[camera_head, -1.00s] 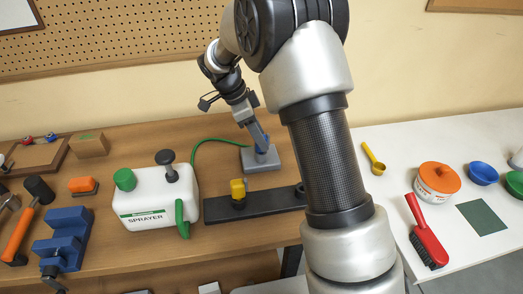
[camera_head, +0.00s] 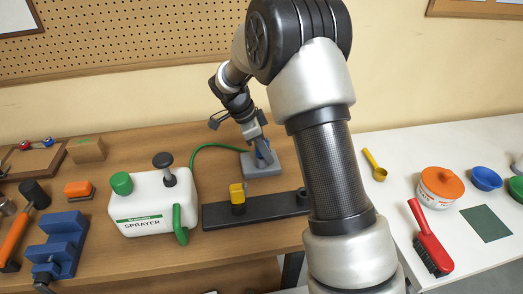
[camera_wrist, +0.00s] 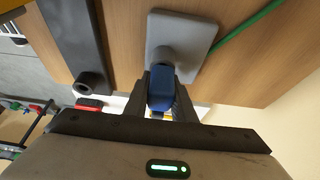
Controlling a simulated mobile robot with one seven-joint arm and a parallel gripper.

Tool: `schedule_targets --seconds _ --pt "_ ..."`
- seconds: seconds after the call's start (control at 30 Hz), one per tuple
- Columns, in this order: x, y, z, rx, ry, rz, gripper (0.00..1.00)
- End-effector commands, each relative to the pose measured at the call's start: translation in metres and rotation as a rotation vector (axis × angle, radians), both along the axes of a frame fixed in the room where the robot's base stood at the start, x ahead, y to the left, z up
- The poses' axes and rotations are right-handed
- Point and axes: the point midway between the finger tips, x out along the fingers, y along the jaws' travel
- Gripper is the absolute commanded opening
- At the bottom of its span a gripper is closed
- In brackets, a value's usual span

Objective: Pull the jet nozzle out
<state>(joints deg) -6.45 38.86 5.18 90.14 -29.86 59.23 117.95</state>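A small blue upright piece (camera_wrist: 161,88), which may be the jet nozzle, stands at a grey block (camera_head: 262,168) in the middle of the bench. A green hose (camera_head: 217,147) runs to that block. My gripper (camera_head: 264,150) points down over the block. In the wrist view its fingers (camera_wrist: 162,85) lie on both sides of the blue piece, close against it; I cannot tell whether they press on it. A round grey part (camera_wrist: 177,57) of the block shows beyond the fingertips. A yellow nozzle-like piece (camera_head: 237,192) sits on a dark bar (camera_head: 270,206), apart from my gripper.
The white sprayer tank (camera_head: 150,200) stands left of the dark bar. A blue vise (camera_head: 58,245) and an orange-handled tool (camera_head: 15,240) lie further left. A white table at right holds a red brush (camera_head: 430,240), an orange-lidded pot (camera_head: 440,185) and a yellow scoop (camera_head: 374,165).

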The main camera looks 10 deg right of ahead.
Motion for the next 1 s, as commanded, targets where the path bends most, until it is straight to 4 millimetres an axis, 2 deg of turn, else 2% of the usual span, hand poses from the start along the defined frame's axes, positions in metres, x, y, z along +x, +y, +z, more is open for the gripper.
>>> schedule_targets --seconds 0.03,0.1,1.0 --pt "0.0 0.0 0.0 0.0 0.0 0.0 0.08" --pt "0.0 0.0 0.0 0.0 0.0 0.0 0.0" --pt "0.0 0.0 0.01 -0.001 -0.001 0.0 0.0"
